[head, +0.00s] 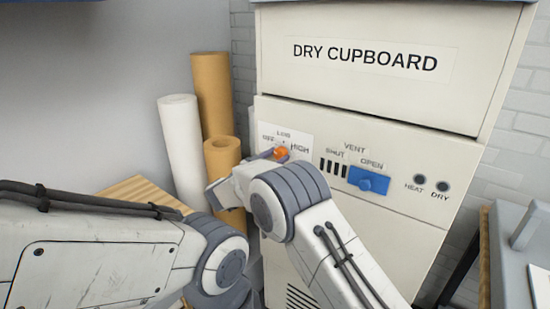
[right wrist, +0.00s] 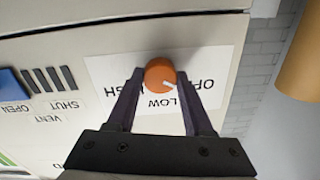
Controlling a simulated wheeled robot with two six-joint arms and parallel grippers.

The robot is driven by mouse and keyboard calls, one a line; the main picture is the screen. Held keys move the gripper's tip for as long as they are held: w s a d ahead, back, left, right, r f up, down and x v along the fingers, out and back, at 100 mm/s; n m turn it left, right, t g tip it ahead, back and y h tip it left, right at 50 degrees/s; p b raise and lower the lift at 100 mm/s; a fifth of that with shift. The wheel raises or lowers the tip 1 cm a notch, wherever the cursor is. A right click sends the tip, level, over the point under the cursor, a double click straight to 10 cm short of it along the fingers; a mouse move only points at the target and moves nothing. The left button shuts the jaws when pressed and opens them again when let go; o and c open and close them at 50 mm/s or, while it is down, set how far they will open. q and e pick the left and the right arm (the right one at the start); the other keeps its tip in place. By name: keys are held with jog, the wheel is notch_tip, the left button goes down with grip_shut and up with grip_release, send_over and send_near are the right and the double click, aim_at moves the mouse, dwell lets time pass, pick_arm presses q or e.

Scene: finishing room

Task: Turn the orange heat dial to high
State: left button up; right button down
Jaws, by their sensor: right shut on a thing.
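The orange heat dial (head: 281,153) is on a white label panel on the cupboard front, marked OFF, LOW and HIGH. My right gripper (head: 278,154) is at the dial, its dark fingers one on each side of it. In the right wrist view, where the lettering is upside down, the gripper (right wrist: 160,80) is shut on the dial (right wrist: 159,73). The dial's white pointer aims right and slightly down there, towards OFF. My left arm comes in from the left, but its gripper does not show.
The dry cupboard (head: 364,93) has a blue vent slider (head: 368,180) right of the dial, by OPEN, and two dark round lamps marked HEAT and DRY. White (head: 181,145) and tan (head: 211,95) rolls stand to the left. A grey case (head: 518,250) is at right.

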jog(key=shift+f+m+b, duration=0.2)
jog(key=shift+m+b, duration=0.4)
jog(key=shift+b, duration=0.25)
jog(key=m+b, duration=1.3)
jog(key=b, duration=0.1)
jog(key=shift+f+m+h, duration=0.15)
jog(key=shift+m+h, duration=0.15)
jog(key=shift+h, duration=0.1)
jog(key=m+b, duration=0.3)
jog(key=m, duration=0.1)
jog(key=shift+a+m, duration=0.1)
jog(key=shift+m, duration=0.2)
jog(key=m+b, duration=0.3)
jog(key=m, duration=0.1)
jog(key=shift+m, duration=0.4)
jog(key=shift+c, duration=1.5)
grip_release()
jog(key=shift+r, duration=0.25)
